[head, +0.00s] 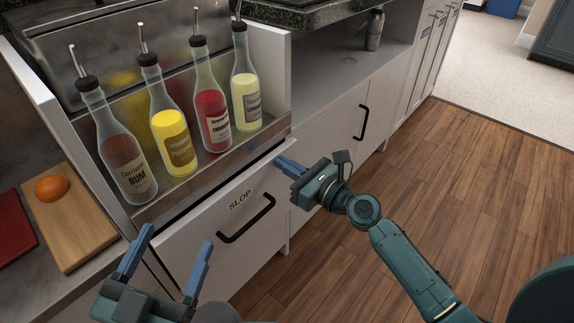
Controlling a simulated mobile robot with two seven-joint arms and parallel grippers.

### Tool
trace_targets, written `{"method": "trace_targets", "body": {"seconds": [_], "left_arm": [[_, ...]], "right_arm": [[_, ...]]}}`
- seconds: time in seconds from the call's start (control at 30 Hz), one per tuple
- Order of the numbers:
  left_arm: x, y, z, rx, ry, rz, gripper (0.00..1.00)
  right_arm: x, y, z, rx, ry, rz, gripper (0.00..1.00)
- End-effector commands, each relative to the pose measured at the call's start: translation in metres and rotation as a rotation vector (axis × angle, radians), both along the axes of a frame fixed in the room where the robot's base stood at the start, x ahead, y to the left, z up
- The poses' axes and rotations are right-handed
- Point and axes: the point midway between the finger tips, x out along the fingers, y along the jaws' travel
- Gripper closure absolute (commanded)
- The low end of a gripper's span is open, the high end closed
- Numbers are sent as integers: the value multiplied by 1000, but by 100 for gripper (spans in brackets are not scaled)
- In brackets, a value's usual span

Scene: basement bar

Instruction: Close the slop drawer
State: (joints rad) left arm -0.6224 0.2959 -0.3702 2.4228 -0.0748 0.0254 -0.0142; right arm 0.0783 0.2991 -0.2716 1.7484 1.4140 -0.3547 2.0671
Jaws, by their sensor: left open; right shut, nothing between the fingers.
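The slop drawer (190,248) has a white front with a SLOP label (240,200) and a black bar handle (247,220). Its front stands slightly out from the cabinet, with a dark gap along its top edge below the bottle rail. My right gripper (281,164) is shut and empty at the top right corner of the drawer front. I cannot tell whether it touches the front. My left gripper (177,240) is open and empty, its blue fingers apart in front of the drawer's left part, left of the handle.
Several bottles, including rum (125,160) and a red one (211,110), stand in the rail (215,165) above the drawer. A cutting board (75,235) with an orange (52,188) lies at left. The wooden floor (470,170) at right is clear.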

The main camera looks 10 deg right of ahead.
Motion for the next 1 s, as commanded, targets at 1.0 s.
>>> {"method": "trace_targets", "body": {"seconds": [1.0], "left_arm": [[0, 0, 3, 14, -6, 4, 28]], "right_arm": [[41, 32, 2, 2, -5, -1, 100]]}}
